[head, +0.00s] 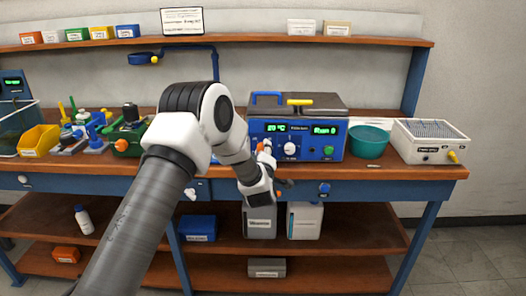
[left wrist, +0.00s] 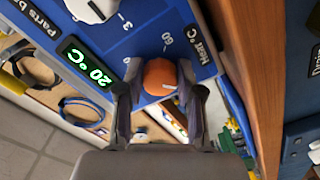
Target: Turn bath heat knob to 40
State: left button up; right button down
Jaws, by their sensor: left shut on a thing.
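The bath (head: 310,126) is a blue box with a dark lid and a yellow handle, standing on the bench. Its left green display (head: 277,127) reads 20 °C, and this display also shows in the left wrist view (left wrist: 87,66). The heat knob (left wrist: 160,75) is orange and round, beside the "Heat °C" label and a 60 mark. My left gripper (head: 266,158) reaches the lower left of the bath's front. In the left wrist view its fingers (left wrist: 158,92) are closed on both sides of the heat knob. The knob's pointer cannot be made out. My right gripper is not visible.
A white knob (head: 290,148) sits right of my gripper on the panel, with a green button (head: 328,151) further right. A teal bowl (head: 368,141) and a white box (head: 428,141) stand to the right. A yellow bin (head: 39,140) and several tools are at left.

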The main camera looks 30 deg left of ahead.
pick_arm(q)
jog(key=shift+m, duration=0.3)
jog(key=m, duration=0.3)
jog(key=shift+r+m+p, duration=0.1)
jog(key=shift+m+p, duration=0.3)
jog(key=m+p, duration=0.1)
jog(key=m, duration=0.2)
jog(key=shift+a+m, duration=0.1)
jog(key=shift+m, duration=0.2)
jog(key=m+p, duration=0.2)
jog(key=m, duration=0.2)
jog(key=shift+m, duration=0.3)
jog(key=m+p, duration=0.1)
jog(key=m, duration=0.3)
jog(key=shift+m+p, duration=0.4)
jog(key=o, duration=1.2)
jog(key=shift+c, duration=0.2)
